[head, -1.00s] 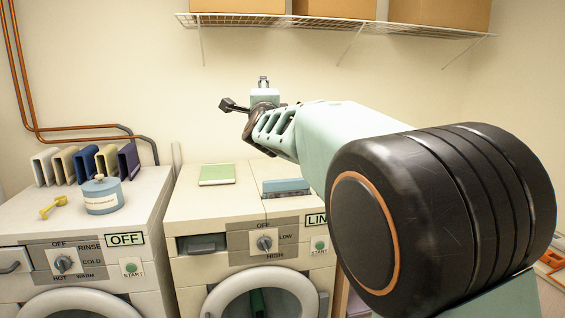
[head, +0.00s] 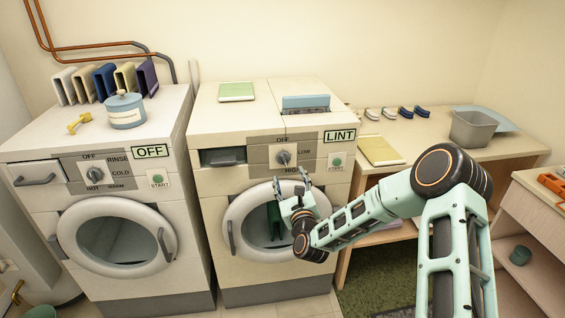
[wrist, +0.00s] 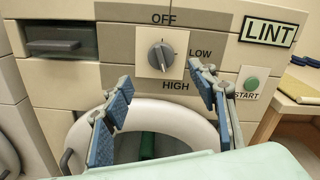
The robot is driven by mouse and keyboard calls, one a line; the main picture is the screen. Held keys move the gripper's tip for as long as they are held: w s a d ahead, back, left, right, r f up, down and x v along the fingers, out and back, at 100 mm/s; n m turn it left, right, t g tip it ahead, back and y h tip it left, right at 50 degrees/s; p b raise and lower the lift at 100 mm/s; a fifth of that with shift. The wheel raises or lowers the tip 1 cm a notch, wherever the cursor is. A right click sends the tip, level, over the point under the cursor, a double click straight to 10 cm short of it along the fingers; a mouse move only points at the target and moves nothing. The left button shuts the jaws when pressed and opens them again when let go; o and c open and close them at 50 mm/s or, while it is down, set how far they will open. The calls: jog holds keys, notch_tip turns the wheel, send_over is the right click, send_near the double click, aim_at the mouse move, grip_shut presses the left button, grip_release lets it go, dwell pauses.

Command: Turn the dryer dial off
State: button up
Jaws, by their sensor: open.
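The dryer (head: 318,170) is the white machine with a round door, in the middle of the head view. Its grey dial (head: 284,157) sits on a panel marked OFF at the top, LOW at the right and HIGH below. My gripper (head: 291,182) is open and empty in front of the dryer, just below the dial. In the wrist view its blue-padded fingers (wrist: 160,80) stand wide apart, below and either side of the dial.
A LINT sign (head: 340,136) and a green START button (head: 337,162) are right of the dial. A washer (head: 30,215) with its own dial (head: 94,174) stands left. A table (head: 437,142) with a grey bin (head: 473,130) stands right. The dryer's door (head: 232,215) is below.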

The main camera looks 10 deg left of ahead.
aim_at(284, 160)
jog(key=p+x, duration=0.1)
jog(key=x, duration=0.9)
jog(key=shift+w+f, duration=0.1)
jog(key=shift+w, duration=0.25)
jog(key=c, duration=1.1)
